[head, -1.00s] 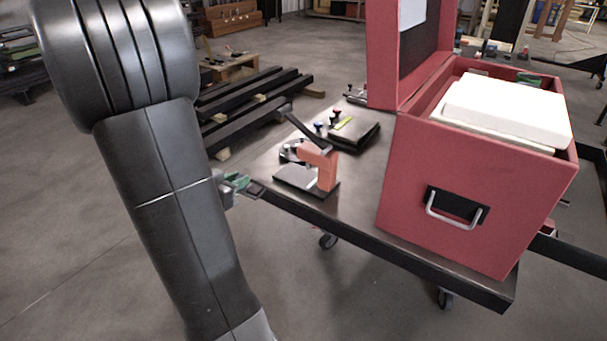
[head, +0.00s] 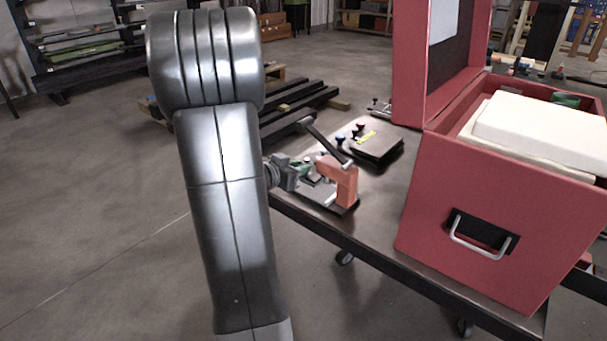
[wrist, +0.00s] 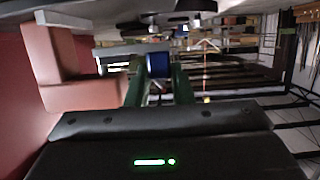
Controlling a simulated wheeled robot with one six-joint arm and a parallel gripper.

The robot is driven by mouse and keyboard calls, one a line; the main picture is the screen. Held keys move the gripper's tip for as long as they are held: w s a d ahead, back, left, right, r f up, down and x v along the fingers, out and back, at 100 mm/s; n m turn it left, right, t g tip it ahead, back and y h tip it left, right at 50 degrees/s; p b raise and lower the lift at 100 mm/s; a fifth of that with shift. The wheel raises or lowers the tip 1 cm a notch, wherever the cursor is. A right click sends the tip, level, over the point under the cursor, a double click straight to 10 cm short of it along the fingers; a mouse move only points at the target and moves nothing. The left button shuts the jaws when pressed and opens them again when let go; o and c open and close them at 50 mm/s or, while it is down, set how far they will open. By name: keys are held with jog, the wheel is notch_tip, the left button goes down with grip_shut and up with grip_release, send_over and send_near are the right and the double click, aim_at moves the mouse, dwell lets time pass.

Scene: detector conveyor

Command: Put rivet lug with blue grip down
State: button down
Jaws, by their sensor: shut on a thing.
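My gripper (head: 303,171) is beside the orange-red lever press (head: 341,178) at the left edge of the cart in the head view. In the wrist view its two green fingers are shut on the rivet lug with the blue grip (wrist: 158,65). The blue grip sits between the fingertips; the lug's lower end is hard to make out. In the head view the held lug is not clearly visible. The press also shows at the left of the wrist view (wrist: 62,62). I cannot tell whether the lug touches anything.
A large red case (head: 490,205) fills the cart's right side, with white blocks inside. Bare cart top (head: 378,215) shows between press and red case.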

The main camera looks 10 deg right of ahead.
aim_at(309, 174)
jog(key=shift+w+d, duration=0.6)
jog(key=shift+d, duration=0.2)
jog(key=shift+w+d+f+b, duration=0.1)
jog(key=shift+f+b, duration=0.2)
jog(key=shift+f, duration=1.45)
jog(key=shift+f, duration=0.1)
jog(key=c, duration=1.3)
grip_release()
